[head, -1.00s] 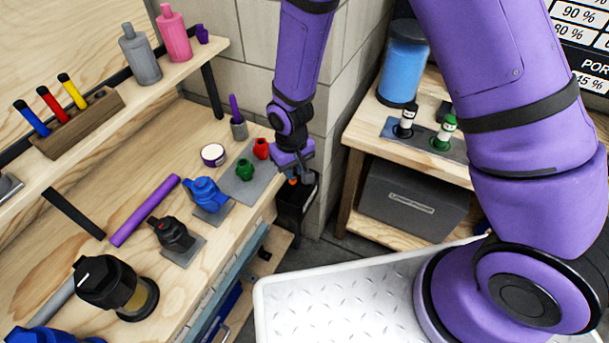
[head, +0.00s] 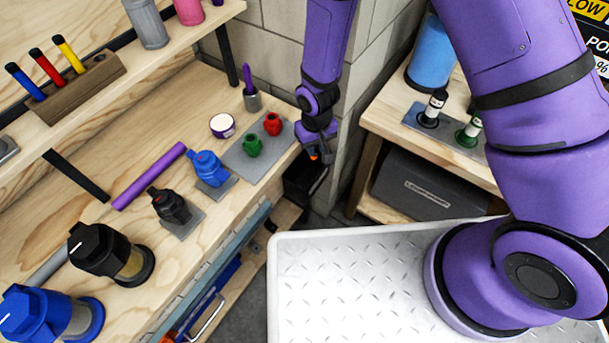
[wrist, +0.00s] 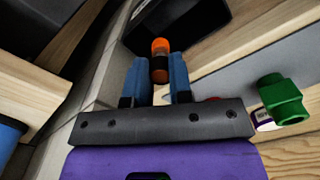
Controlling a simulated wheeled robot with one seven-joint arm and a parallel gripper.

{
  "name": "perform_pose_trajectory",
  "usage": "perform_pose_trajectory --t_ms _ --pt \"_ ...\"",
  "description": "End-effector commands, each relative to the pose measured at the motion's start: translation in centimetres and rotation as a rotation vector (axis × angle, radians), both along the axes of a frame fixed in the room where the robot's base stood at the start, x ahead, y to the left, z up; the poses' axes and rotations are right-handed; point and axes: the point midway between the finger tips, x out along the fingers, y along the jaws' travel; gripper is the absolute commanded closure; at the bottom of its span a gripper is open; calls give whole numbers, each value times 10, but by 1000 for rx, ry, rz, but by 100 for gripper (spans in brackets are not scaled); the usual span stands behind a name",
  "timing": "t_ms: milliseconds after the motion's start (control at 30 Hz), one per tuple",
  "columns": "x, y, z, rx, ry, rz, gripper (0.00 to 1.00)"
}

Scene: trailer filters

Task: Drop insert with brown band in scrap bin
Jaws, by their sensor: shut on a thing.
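A small insert (wrist: 160,60) with orange ends and a dark band between them is held between my gripper's blue fingertips (wrist: 161,73) in the wrist view. In the head view my gripper (head: 318,150) hangs past the bench's far right corner, with a spot of orange at its tip. The dark scrap bin (head: 300,182) stands below it, beside the bench. In the wrist view the bin (wrist: 205,25) lies beyond the fingertips, its dark opening partly in view. The insert looks above and apart from the bin.
Green (head: 253,145) and red (head: 272,124) fittings stand on a grey plate at the bench corner, close to my gripper. A block wall (head: 365,75) rises just behind. A side table with a grey box (head: 425,195) stands to the right.

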Motion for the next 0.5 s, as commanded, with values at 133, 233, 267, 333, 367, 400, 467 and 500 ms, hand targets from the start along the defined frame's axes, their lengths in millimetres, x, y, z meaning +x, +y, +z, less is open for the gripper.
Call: perform_pose_trajectory --t_ms 133,233,267,333,367,400,467,500 --pt "0 0 -8 0 0 0 100" --pt "0 0 -9 0 0 0 100" --pt "0 0 -9 0 0 0 100" --pt "0 0 -9 0 -1 0 100" --pt "0 0 -9 0 -1 1 100" --pt "0 0 -9 0 -1 1 100" --pt "0 0 -9 0 0 1 78" --pt "0 0 -9 0 0 1 68"
